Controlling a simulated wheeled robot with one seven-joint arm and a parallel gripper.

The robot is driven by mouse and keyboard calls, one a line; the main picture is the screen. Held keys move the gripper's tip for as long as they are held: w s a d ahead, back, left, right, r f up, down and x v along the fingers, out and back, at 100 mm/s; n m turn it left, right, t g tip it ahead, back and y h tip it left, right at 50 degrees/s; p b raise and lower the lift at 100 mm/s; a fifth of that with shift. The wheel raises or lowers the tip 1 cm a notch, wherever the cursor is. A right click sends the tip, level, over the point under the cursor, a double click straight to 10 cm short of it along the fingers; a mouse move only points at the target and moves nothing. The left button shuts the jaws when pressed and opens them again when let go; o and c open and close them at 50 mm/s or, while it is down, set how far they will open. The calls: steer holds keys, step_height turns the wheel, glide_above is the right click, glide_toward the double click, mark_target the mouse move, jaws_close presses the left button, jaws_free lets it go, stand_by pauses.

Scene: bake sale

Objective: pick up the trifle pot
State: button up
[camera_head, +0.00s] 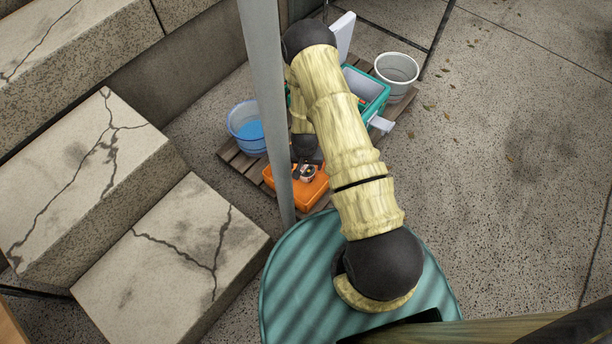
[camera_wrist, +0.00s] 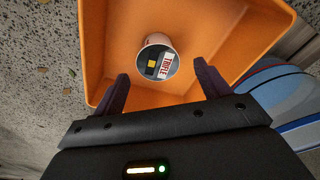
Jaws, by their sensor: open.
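The trifle pot (camera_wrist: 158,62) is a small round pot whose top carries a label reading TRIFLE. It stands inside the orange crate (camera_wrist: 200,18). My gripper (camera_wrist: 160,82) is open, with its two dark fingers at either side just short of the pot in the wrist view. The fingers do not visibly touch it. In the head view the orange crate (camera_head: 318,191) sits low on the pallet, and my gripper (camera_head: 304,172) is over it. The pot is hard to make out there beside the gripper.
A blue bucket (camera_head: 246,122) stands left of the crate. A teal cooler (camera_head: 372,88) with an open lid and a white bucket (camera_head: 397,70) stand behind to the right. A grey pole (camera_head: 262,75) rises left of my arm. Cracked stone steps (camera_head: 180,240) fill the left.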

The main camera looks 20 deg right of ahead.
mark_target(307, 170)
steer(key=f+b, duration=0.4)
steer(key=f, duration=0.1)
steer(key=shift+w+d+f, duration=0.1)
steer(key=shift+w+d, duration=0.15)
steer(key=shift+d, duration=0.05)
steer(key=shift+c, duration=0.2)
stand_by(0.4)
steer(key=c, duration=0.9)
steer(key=shift+c, duration=0.2)
step_height(307, 170, up, 10)
steer(key=p, duration=0.5)
steer(key=shift+p, duration=0.4)
